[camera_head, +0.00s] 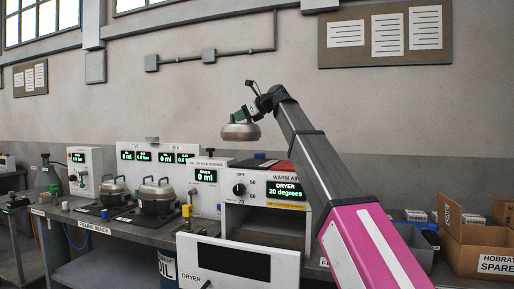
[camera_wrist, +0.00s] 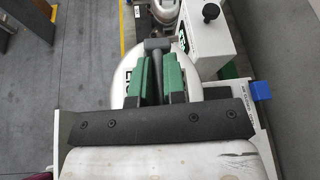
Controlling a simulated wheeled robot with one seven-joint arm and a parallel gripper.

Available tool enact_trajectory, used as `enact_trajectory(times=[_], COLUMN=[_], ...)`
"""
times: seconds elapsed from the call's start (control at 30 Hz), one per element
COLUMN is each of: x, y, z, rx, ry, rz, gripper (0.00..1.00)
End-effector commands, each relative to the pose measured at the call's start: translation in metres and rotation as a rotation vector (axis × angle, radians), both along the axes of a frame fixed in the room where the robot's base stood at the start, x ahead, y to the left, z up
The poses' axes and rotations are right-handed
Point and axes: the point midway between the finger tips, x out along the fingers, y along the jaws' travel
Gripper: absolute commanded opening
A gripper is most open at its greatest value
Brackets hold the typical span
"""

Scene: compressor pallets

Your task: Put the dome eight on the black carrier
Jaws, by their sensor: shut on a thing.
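My gripper (camera_head: 247,113) is shut on a metal dome (camera_head: 239,132) and holds it in the air above the bench, above and a little left of the dryer. In the wrist view the green fingers (camera_wrist: 161,77) close on the dome's dark stem, and the pale dome (camera_wrist: 211,91) shows behind them. Its number cannot be read for certain. Two domed metal compressors (camera_head: 157,196) stand on dark plates on the filling bench to the left. I cannot tell whether either plate is the black carrier.
The dryer (camera_head: 270,189) reads 20 degrees, and its white door (camera_head: 238,262) hangs open at the front. Gauge boxes (camera_head: 158,156) stand behind the compressors. Cardboard boxes (camera_head: 478,243) stand at the right. The air around the held dome is clear.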

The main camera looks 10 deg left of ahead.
Motion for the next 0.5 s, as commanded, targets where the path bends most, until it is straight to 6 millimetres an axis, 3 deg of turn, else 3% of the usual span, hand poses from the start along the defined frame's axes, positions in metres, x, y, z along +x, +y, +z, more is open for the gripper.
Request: enact_trajectory(times=[0.3, 0.5], x=[0.05, 0.072], y=[-0.031, -0.045], z=[-0.033, -0.049], rx=[0.003, 0.003], ry=[0.001, 0.001], rz=[-0.002, -0.001], gripper=[0.0, 0.0])
